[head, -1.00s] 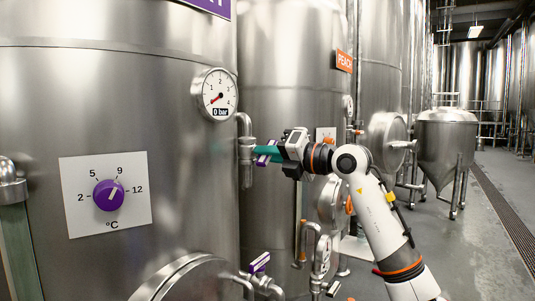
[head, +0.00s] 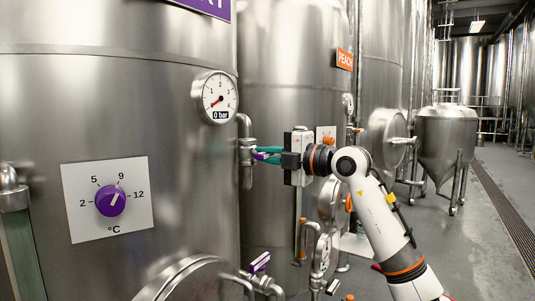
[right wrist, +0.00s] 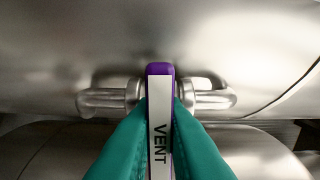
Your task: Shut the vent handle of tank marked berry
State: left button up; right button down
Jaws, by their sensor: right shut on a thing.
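In the right wrist view the handle (right wrist: 160,125) has a white plate reading VENT and lies crosswise to the pipe (right wrist: 105,97). My right gripper (head: 268,155) is shut on it, its teal fingers (right wrist: 160,130) on both sides. The fingers partly hide the handle in the head view. My left gripper is out of view.
A gauge (head: 215,97) reading 0 bar sits above the pipe. A purple temperature knob (head: 110,200) is on the tank's front. Another purple handle (head: 260,262) is lower down. The tank marked PEACH (head: 285,80) stands behind. Open floor (head: 480,250) lies at the right.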

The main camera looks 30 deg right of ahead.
jog(key=shift+m, duration=0.3)
jog(key=c, duration=1.5)
grip_release()
jog(key=b+v, duration=0.5)
jog(key=v, duration=0.7)
jog(key=shift+f, duration=0.1)
jog(key=shift+d, duration=0.1)
